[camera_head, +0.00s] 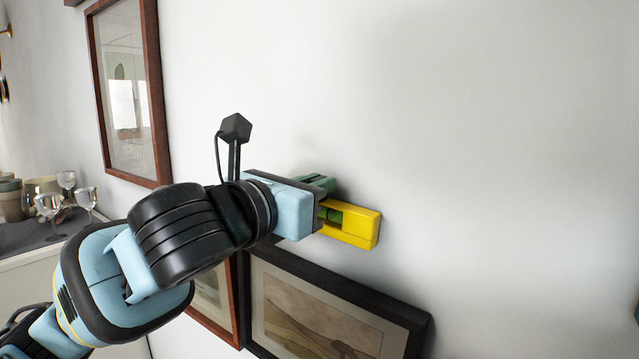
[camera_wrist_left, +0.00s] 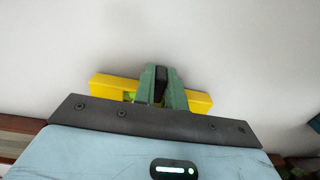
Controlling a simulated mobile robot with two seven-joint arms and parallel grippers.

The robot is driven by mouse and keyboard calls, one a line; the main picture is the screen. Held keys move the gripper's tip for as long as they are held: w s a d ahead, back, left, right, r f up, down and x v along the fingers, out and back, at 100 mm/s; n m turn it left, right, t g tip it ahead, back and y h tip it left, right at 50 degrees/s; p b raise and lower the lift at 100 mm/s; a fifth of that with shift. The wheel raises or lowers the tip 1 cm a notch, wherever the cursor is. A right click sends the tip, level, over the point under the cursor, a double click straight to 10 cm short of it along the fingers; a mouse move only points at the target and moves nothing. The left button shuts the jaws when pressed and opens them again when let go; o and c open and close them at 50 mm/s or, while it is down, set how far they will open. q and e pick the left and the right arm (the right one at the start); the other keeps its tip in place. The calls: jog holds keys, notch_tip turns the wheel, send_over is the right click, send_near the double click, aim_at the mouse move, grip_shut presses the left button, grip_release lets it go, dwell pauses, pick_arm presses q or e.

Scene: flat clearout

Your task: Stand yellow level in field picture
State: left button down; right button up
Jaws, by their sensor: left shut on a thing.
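The yellow level (camera_head: 362,228) is in my left gripper (camera_head: 325,200), up by the white wall and above the framed pictures. My left gripper is shut on it, with green fingers around its middle. In the left wrist view the level (camera_wrist_left: 112,86) sticks out on both sides of the fingers (camera_wrist_left: 161,86) and lies slightly tilted across the picture. A dark-framed picture with a tan, field-like scene (camera_head: 315,318) is below the gripper, partly cut off by the lower edge. Whether the level touches the wall I cannot tell. My right gripper is not in view.
A red-brown framed picture (camera_head: 128,90) hangs at upper left. Another brown-framed picture (camera_head: 213,300) is partly behind my arm. A sideboard (camera_head: 30,255) at left holds several glasses (camera_head: 86,200) and cups. The wall to the right is bare.

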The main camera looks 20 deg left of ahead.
pick_arm(q)
jog(key=shift+s+r, duration=0.1)
jog(key=shift+s, duration=0.05)
jog(key=shift+a+f, duration=0.2)
jog(key=shift+f, duration=2.3)
jog(key=shift+f, duration=1.1)
dwell(0.7)
dwell(2.4)
jog(key=c, duration=1.4)
grip_release()
jog(key=shift+o, duration=0.2)
jog(key=shift+w+a+f, duration=0.1)
jog(key=shift+w, duration=0.1)
